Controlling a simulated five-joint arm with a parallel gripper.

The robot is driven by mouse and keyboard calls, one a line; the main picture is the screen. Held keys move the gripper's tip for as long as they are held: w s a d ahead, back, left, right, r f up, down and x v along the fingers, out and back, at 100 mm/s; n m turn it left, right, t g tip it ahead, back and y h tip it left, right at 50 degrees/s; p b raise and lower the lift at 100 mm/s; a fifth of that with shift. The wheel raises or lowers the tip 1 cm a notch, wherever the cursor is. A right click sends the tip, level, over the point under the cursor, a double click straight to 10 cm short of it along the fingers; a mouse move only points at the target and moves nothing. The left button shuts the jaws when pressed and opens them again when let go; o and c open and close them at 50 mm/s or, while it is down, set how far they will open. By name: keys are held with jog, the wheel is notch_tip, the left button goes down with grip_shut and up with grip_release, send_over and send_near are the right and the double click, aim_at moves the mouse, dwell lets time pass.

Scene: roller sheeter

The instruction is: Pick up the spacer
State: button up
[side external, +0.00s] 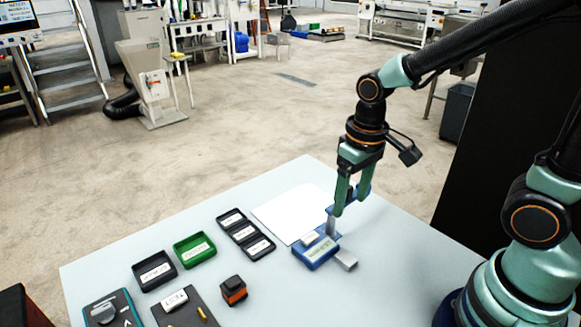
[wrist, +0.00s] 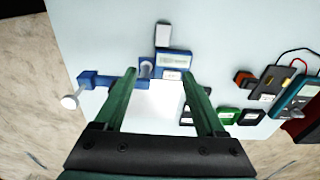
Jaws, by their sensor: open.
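No part is clearly marked as the spacer, and I cannot tell which one it is. A small grey block (side external: 345,259) lies at the right end of a blue device with a label or display (side external: 319,254). In the wrist view the grey block (wrist: 163,35) stands beyond the blue device (wrist: 174,60). My gripper (side external: 351,206) is open and empty, pointing down above the table. In the wrist view its fingers (wrist: 160,74) stand apart, with the blue device beyond the tips. A blue frame with a white knob (wrist: 70,101) is partly hidden by the left finger.
A white sheet (side external: 290,212) lies behind the blue device. A triple black tray (side external: 245,233), a green tray (side external: 195,250) and a black tray (side external: 154,270) are to its left. An orange and black block (side external: 233,290) and a grey-teal meter (side external: 112,308) are in front. Table (side external: 330,300) is clear at front right.

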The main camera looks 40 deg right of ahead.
aim_at(343, 255)
jog(key=shift+g, duration=0.4)
jog(key=shift+s+a+f, duration=0.1)
jog(key=shift+a+f, duration=0.05)
jog(key=shift+f, duration=3.4)
jog(key=shift+s+a+f, duration=0.1)
jog(key=shift+f, duration=3.4)
jog(key=shift+c, duration=0.3)
grip_shut()
